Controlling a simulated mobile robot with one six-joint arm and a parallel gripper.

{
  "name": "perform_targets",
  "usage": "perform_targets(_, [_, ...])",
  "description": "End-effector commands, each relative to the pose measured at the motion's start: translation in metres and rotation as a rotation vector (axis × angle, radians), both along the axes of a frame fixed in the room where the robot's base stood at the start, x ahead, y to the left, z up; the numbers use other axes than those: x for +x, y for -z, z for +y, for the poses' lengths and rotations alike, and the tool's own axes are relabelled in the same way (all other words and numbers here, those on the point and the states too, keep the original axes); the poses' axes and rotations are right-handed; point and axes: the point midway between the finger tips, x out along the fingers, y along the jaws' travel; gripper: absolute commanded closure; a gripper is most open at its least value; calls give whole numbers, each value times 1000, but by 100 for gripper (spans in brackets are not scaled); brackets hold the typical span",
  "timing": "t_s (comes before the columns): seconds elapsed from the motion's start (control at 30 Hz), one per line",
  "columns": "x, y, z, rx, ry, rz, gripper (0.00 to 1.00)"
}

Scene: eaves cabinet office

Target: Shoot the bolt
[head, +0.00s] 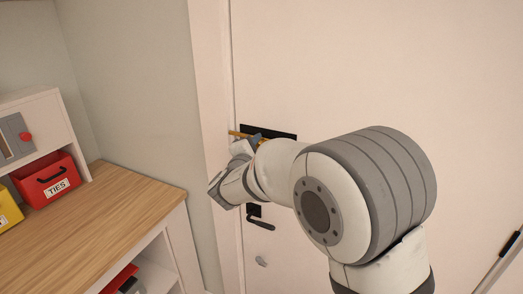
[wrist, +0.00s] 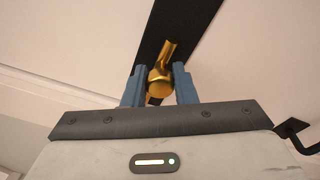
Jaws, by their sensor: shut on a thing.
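The bolt is a brass rod with a knob (wrist: 159,82) on a black backing plate (wrist: 194,22), seen close up in the wrist view. In the head view the brass bolt (head: 238,134) shows at the left end of the black plate (head: 285,136), near the edge of the pale door (head: 380,60). My gripper (wrist: 159,85) has its two blue-grey fingers on either side of the brass knob, shut on it. In the head view my arm and wrist hide most of the bolt and the fingers.
A black door handle (head: 260,223) sits below the bolt and also shows at the right in the wrist view (wrist: 296,130). A wooden-topped cabinet (head: 110,215) stands at the left, with a red bin marked TIES (head: 45,172). The door face to the right is clear.

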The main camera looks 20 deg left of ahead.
Motion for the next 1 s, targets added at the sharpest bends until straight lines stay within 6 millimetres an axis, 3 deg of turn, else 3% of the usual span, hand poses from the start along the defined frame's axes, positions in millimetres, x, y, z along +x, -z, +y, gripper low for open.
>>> perform_targets(0.17, [1, -3, 1, 0, -7, -3, 100])
perform_targets(0.2, [1, -3, 1, 0, -6, -4, 74])
perform_targets(0.47, [3, -2, -3, -1, 1, -3, 53])
perform_targets(0.77, [-1, -1, -4, 0, 4, -2, 53])
perform_targets(1.0, [-39, 0, -2, 1, 0, -3, 53])
